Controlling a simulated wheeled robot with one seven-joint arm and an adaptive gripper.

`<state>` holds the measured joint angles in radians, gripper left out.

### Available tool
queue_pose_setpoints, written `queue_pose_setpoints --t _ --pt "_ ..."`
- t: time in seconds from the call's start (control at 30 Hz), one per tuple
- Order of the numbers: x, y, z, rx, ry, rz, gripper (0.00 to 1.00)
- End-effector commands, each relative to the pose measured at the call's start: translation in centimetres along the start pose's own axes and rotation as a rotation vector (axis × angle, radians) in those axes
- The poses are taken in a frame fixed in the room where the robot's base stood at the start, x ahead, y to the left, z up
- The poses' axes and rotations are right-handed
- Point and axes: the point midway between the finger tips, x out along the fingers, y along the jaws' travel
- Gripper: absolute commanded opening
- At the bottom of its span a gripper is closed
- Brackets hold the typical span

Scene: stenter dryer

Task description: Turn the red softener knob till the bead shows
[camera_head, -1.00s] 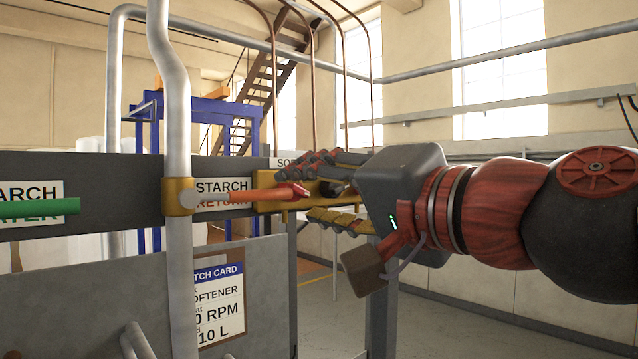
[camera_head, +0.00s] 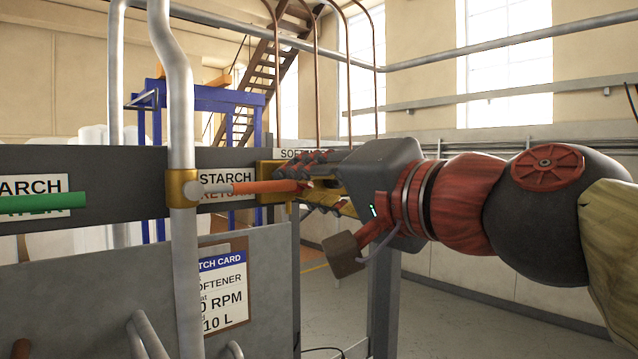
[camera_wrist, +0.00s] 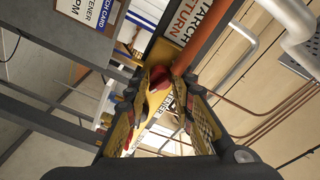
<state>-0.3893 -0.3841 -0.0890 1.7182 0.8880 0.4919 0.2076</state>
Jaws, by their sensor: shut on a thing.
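The red knob (camera_wrist: 159,77) sits at the yellow valve body (camera_wrist: 154,101) in the wrist view, between my fingers. My gripper (camera_wrist: 160,86) is shut on it, with a finger on either side. In the head view my gripper (camera_head: 304,182) comes in from the right at the yellow body's end, below a partly covered label beginning "SOF" (camera_head: 290,153). The fingers hide most of the knob there. I cannot make out a bead in either view.
An orange pipe (camera_head: 265,187) runs past the STARCH RETURN label (camera_head: 227,177) to the yellow body. A vertical grey pipe (camera_head: 180,110) stands left, with a green pipe (camera_head: 40,202) beyond it. A batch card (camera_head: 222,290) hangs below. Open floor lies at right.

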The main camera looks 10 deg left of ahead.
Motion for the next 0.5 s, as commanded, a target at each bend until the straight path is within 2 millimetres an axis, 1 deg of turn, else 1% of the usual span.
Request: queue_pose_setpoints --t 0.03,0.27,0.5 --pt "-0.02 -0.04 -0.01 0.000 0.000 -0.001 0.13" --pt "-0.03 -0.06 -0.01 0.000 0.000 -0.001 0.00" --pt "-0.05 -0.11 -0.04 0.013 0.000 0.000 0.00"
